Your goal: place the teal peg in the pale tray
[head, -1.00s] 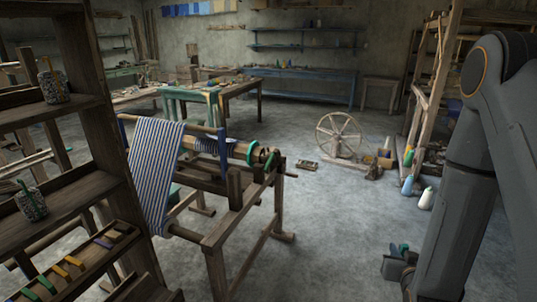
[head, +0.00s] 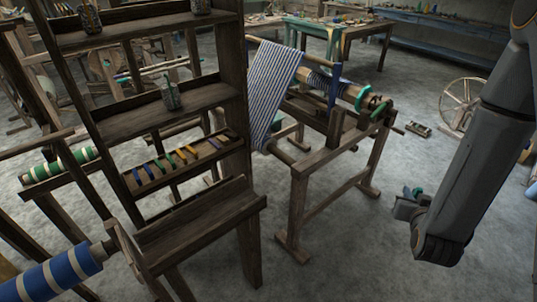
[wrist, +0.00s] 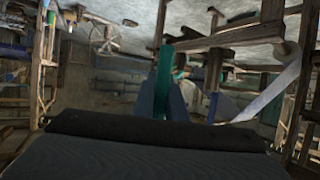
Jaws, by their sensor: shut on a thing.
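The teal peg (wrist: 163,80) stands upright between the two fingers of my gripper (wrist: 164,100) in the wrist view. My gripper is shut on it, and the fingers hide its lower part. In the head view my gripper (head: 409,205) is at the right, in the air over bare floor, with the teal peg (head: 418,191) showing small at its tip. It is well apart from the shelf. I cannot pick out a pale tray for certain. A sloped brown wooden rack (head: 150,186) on the shelf holds several blue, yellow and green pieces.
The dark wooden shelf (head: 243,120) stands left of centre, with jars on its upper boards and an empty lower ledge (head: 195,228). A loom frame (head: 299,205) with striped cloth (head: 272,85) stands between shelf and gripper. Floor (head: 350,255) is clear at front right.

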